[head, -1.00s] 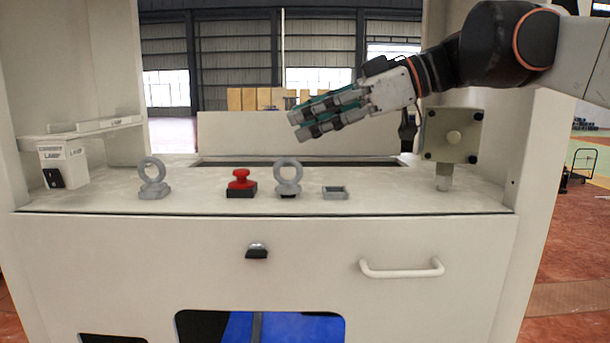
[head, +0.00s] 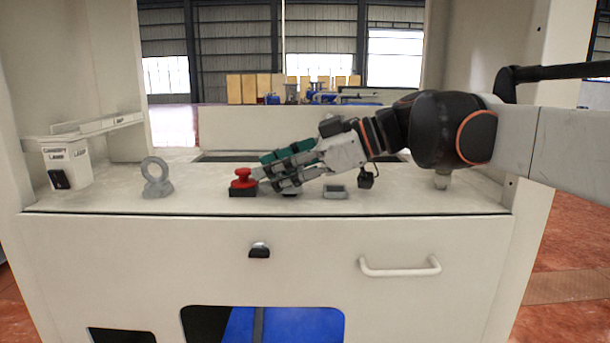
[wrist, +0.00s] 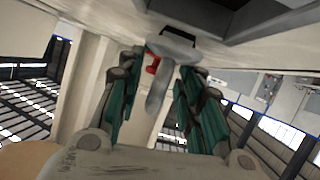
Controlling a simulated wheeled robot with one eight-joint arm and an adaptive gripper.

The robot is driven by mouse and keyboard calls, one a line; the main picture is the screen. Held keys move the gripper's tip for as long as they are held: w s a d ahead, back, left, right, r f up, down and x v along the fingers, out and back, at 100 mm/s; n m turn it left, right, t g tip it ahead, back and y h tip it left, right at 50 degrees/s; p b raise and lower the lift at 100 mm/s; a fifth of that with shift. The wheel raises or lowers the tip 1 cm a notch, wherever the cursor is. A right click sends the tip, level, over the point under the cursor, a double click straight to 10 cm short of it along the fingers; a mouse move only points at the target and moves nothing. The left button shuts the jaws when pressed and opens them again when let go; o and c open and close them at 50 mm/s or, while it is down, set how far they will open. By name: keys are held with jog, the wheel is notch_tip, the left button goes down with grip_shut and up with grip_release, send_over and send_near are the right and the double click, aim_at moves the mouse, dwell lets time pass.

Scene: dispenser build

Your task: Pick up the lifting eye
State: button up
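One grey lifting eye (head: 157,178) stands upright on the left of the white worktop. In the wrist view my gripper (wrist: 160,66) is open, with one finger on each side of the ring and gaps visible. I cannot tell whether any finger touches it.
The red button (head: 242,182) is close to my fingertips. A small grey square socket (head: 335,192) lies below my gripper. A white lamp box (head: 66,163) stands at the far left. A white handle (head: 400,267) is on the front panel. The worktop between left eye and button is clear.

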jog(key=shift+a+f, duration=0.15)
jog(key=shift+a, duration=0.2)
jog(key=shift+c, duration=0.4)
grip_shut()
